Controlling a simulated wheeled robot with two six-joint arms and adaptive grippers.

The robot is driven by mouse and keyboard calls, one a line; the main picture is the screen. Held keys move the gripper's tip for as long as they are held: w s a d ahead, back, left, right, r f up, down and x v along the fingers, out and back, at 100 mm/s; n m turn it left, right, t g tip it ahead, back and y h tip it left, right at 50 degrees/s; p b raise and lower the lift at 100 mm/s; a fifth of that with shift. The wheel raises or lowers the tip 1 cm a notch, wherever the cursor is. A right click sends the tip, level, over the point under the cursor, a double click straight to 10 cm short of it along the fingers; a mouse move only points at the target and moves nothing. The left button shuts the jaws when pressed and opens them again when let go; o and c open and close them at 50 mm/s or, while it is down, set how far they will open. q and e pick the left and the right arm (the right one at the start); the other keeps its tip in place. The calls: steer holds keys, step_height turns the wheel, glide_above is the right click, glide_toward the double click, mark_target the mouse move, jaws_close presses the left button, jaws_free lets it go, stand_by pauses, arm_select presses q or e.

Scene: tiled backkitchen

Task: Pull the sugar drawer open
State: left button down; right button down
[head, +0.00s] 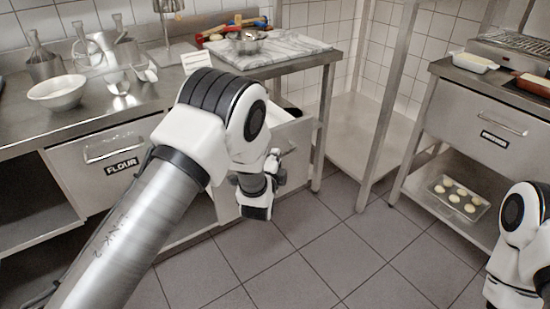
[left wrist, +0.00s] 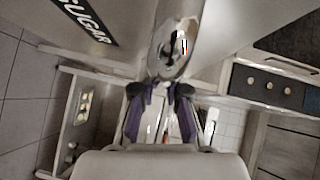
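The sugar drawer (head: 290,130) juts out from under the counter in the head view, partly open, with its light rim and a bit of its inside showing. My left arm hides most of its front. Its black SUGAR label (left wrist: 86,20) shows at the upper left of the left wrist view. The shiny metal drawer handle (left wrist: 172,50) is just beyond my left fingers. My left gripper (left wrist: 160,92) has its purple-padded fingers apart, close at the handle; I cannot tell if they touch it. In the head view, my left gripper (head: 273,165) is at the drawer front, partly hidden. My right gripper is out of view.
The closed flour drawer (head: 112,160) is at the left. The counter above holds a white bowl (head: 58,92), metal jugs and a marble board (head: 290,47). A second counter at the right has a tray of dough rounds (head: 458,197) on its low shelf. The tiled floor between is clear.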

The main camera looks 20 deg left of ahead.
arm_select(q)
steer(key=c, duration=1.2)
jaws_free()
steer(key=shift+a, duration=0.1)
steer(key=s, duration=0.4)
steer(key=s+d+r, duration=0.1)
steer(key=s, duration=0.6)
steer(key=shift+s+d+r, duration=0.2)
steer(key=shift+s+r, duration=0.1)
steer(key=shift+s, duration=0.1)
